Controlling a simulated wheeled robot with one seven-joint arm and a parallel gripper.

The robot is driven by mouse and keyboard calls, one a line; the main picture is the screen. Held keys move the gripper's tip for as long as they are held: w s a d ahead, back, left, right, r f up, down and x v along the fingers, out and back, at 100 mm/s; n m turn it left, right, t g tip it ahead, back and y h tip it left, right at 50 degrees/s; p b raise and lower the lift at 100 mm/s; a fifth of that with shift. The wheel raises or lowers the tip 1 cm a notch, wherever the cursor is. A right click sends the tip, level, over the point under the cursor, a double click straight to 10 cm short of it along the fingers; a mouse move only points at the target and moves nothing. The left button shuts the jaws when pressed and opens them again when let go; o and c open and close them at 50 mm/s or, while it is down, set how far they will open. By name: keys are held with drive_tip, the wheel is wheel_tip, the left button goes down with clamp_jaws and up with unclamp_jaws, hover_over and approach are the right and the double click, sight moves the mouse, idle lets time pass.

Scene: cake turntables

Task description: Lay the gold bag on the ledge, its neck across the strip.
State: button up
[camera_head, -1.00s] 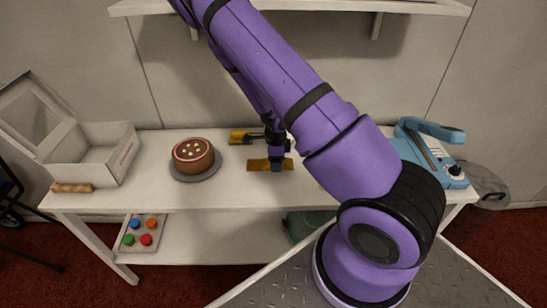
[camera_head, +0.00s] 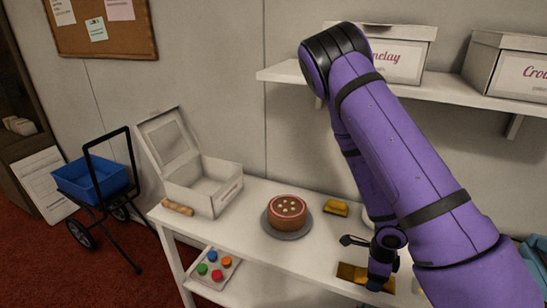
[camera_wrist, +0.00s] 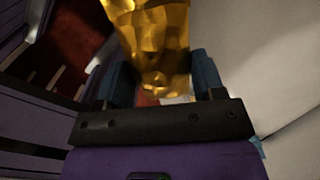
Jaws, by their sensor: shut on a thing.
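The gold bag (camera_head: 352,271) is shiny and crumpled, low over or at the front part of the white table in the head view; I cannot tell whether it touches the top. My gripper (camera_head: 377,283) is shut on it. In the wrist view the bag (camera_wrist: 150,35) stands out between the two blue fingers of my gripper (camera_wrist: 160,82), reaching past the tips. A light blue machine (camera_head: 537,250) shows only as a sliver at the right edge of the head view. Its ledge and strip are out of sight.
The table (camera_head: 240,230) holds a chocolate cake on a grey turntable (camera_head: 285,235), an open white box (camera_head: 205,190), a wooden roller (camera_head: 178,208) and another gold item (camera_head: 336,208). A tray of coloured pots (camera_head: 212,270) sits below. A shelf (camera_head: 420,95) with boxes hangs above.

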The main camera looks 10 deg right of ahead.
drive_tip(key=w+a+n, duration=0.1)
drive_tip(key=w+n, duration=0.2)
drive_tip(key=n, duration=0.1)
drive_tip(key=w+a+r+n, duration=0.1)
drive_tip(key=w+a+n, duration=0.1)
drive_tip(key=w+n, duration=0.1)
drive_tip(key=w+a+n, duration=0.2)
drive_tip(key=w+n, duration=0.1)
drive_tip(key=n, duration=0.2)
drive_tip(key=shift+w+r+n, duration=0.15)
drive_tip(key=shift+n, duration=0.15)
drive_tip(key=w+a+r+n, duration=0.1)
drive_tip(key=w+r+n, duration=0.3)
drive_tip(key=w+n, duration=0.7)
drive_tip(key=shift+a+r+n, duration=0.25)
drive_tip(key=shift+r+n, duration=0.1)
drive_tip(key=shift+n, duration=0.15)
